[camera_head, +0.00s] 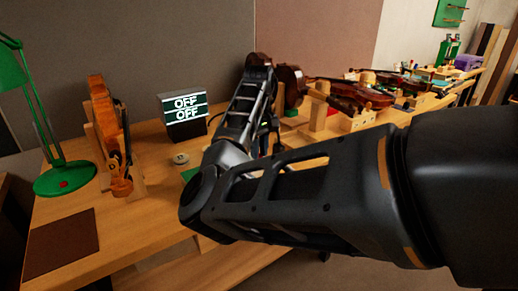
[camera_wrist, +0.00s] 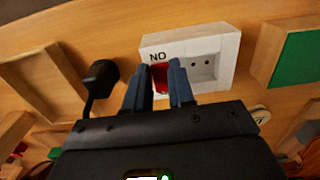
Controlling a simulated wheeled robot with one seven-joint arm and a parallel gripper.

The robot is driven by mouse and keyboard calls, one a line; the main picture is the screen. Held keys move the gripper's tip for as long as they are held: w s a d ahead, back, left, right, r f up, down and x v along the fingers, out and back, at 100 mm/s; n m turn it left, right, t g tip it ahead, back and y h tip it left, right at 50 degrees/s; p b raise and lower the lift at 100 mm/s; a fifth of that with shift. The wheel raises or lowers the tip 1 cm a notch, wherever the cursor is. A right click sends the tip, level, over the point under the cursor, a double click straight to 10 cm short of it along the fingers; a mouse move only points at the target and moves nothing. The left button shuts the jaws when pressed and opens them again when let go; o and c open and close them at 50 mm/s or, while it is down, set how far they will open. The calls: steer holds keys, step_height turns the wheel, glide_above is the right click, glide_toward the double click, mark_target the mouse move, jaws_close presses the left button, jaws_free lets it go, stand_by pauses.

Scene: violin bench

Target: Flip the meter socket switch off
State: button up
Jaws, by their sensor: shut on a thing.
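The meter socket (camera_wrist: 215,50) is a white block with two small round holes, seen in the wrist view. Its red switch (camera_wrist: 160,78) is at the block's left side, and lettering next to it appears as "NO" in this view. My gripper (camera_wrist: 160,88) has its two blue-grey fingers on either side of the red switch, shut on it. The fingers hide part of the switch, so its tilt cannot be told. In the head view my arm hides the socket and the gripper.
A black plug (camera_wrist: 101,76) with a cable lies left of the socket. A green lamp (camera_head: 64,178), an upright violin (camera_head: 108,125) and lying violins (camera_head: 355,92) are on the bench.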

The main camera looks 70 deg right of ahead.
jaws_close()
steer(key=shift+r, duration=0.1)
steer(key=shift+r+p, duration=0.15)
steer(key=shift+p, duration=0.4)
steer(key=shift+w+d+r+g+y+p, duration=0.2)
steer(key=shift+g+y+p, duration=0.3)
steer(key=shift+p, duration=0.75)
steer(key=shift+w+f+g+y+p, duration=0.2)
steer(key=shift+f+g+y+p, duration=0.1)
steer(key=shift+g+p, duration=0.6)
steer(key=o, duration=0.8)
jaws_free()
steer(key=shift+p+v, duration=0.75)
steer(key=shift+v, duration=3.1)
